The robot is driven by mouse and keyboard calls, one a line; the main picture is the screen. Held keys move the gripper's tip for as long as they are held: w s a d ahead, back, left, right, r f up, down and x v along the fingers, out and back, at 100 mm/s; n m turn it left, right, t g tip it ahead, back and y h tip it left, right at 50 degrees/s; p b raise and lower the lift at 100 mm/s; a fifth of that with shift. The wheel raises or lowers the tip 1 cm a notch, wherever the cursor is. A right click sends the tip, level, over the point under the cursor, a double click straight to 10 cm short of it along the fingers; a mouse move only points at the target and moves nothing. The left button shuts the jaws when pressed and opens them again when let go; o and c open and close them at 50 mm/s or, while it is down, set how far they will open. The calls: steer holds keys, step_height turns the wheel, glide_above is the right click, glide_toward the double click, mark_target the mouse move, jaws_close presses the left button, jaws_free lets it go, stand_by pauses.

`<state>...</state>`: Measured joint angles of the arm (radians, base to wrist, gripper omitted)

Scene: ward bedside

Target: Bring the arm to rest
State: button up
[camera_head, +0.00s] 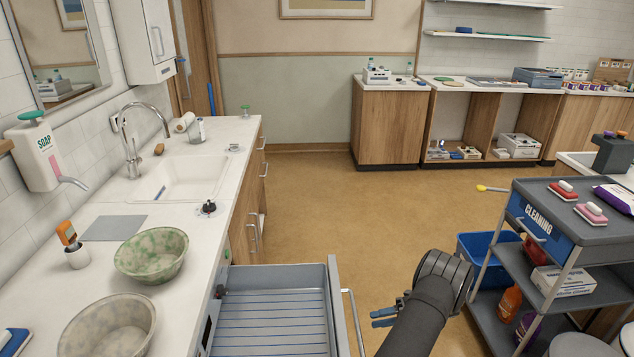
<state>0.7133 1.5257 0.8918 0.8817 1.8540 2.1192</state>
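My arm comes in from the bottom edge, right of centre, and its dark grey wrist bends over toward the left. My gripper (381,318) is at the left of the wrist. Its two blue fingers point left with a gap between them, and nothing shows in the gap. It is just right of the handle (353,322) of a pulled-out drawer (272,312). I cannot tell whether it touches the handle; a strip of floor seems to show between them. The drawer looks empty, with a ribbed grey floor.
The counter (110,262) at left bears a green-speckled bowl (152,256), a paler bowl (108,328), a grey mat (114,228) and a sink (182,180). The cleaning cart (590,238) stands close at right, with a blue bin (484,247) beside it. The floor (350,210) beyond is clear.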

steer(key=a, duration=0.2)
steer(key=a+f, duration=0.1)
steer(key=a, duration=0.4)
steer(key=shift+a+f, duration=0.2)
steer(key=shift+a, duration=0.1)
steer(key=d+r, duration=0.2)
steer(key=d, duration=1)
glide_toward(355, 321)
steer(key=shift+s+a+f, duration=0.1)
steer(key=shift+a+f, duration=0.2)
steer(key=shift+a, duration=0.3)
steer(key=shift+a+f, duration=0.25)
steer(key=shift+a, duration=0.3)
steer(key=shift+d, duration=0.1)
steer(key=shift+a+f, duration=0.25)
steer(key=shift+a, duration=1)
steer(key=shift+a+f, duration=0.2)
steer(key=shift+a, duration=1.1)
steer(key=shift+a+f, duration=0.25)
steer(key=shift+a, duration=1)
